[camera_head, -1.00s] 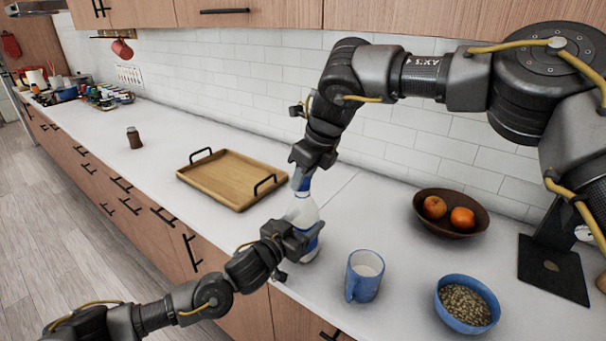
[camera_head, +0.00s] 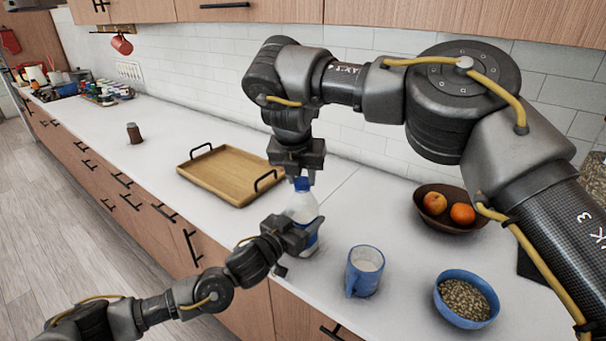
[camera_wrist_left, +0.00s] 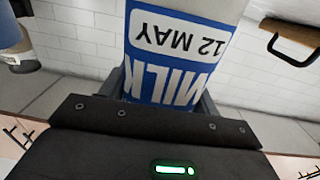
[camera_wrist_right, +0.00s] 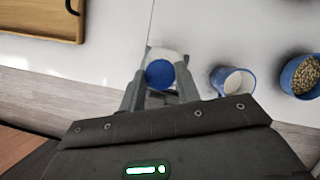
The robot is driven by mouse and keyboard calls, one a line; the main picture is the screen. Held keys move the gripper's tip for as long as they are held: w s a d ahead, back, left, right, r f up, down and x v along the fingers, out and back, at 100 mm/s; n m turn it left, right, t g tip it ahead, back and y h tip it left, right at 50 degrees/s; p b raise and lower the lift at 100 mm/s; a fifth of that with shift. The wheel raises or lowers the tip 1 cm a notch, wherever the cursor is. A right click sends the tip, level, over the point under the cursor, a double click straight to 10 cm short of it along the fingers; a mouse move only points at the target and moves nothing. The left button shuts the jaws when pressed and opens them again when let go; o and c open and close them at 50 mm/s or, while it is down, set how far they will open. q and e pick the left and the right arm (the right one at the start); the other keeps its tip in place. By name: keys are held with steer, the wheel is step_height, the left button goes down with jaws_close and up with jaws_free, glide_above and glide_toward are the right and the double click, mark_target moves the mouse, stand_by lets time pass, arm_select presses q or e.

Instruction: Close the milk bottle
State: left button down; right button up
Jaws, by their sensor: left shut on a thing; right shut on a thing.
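The milk bottle (camera_head: 302,210), white with a blue label, stands upright at the counter's front edge. Its label reading MILK and 12 MAY fills the middle of the left wrist view (camera_wrist_left: 180,50). My left gripper (camera_head: 296,243) is shut on the lower part of the bottle. The blue cap (camera_head: 302,184) is at the top of the bottle, and it also shows in the right wrist view (camera_wrist_right: 160,73). My right gripper (camera_head: 299,178) points down from above and is shut on the cap. The thread under the cap is hidden.
A blue mug (camera_head: 364,272) stands close to the right of the bottle, with a blue bowl of grains (camera_head: 466,300) beyond it. A wooden tray (camera_head: 225,178) lies behind left. A brown fruit bowl (camera_head: 443,225) is at the back right. A small brown jar (camera_head: 134,134) stands far left.

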steer(key=shift+w+a+m+h, duration=0.15)
steer(key=shift+m+h, duration=0.1)
steer(key=shift+m, duration=0.35)
steer(key=shift+s+a+m+h, duration=0.1)
steer(key=shift+m+h, duration=0.15)
steer(key=shift+m, duration=0.35)
steer(key=shift+d+r+m, duration=0.1)
steer(key=shift+d+m, duration=0.15)
steer(key=shift+m, duration=0.05)
steer(key=o, duration=0.9)
steer(key=shift+a, duration=0.1)
steer(key=shift+r, duration=2.25)
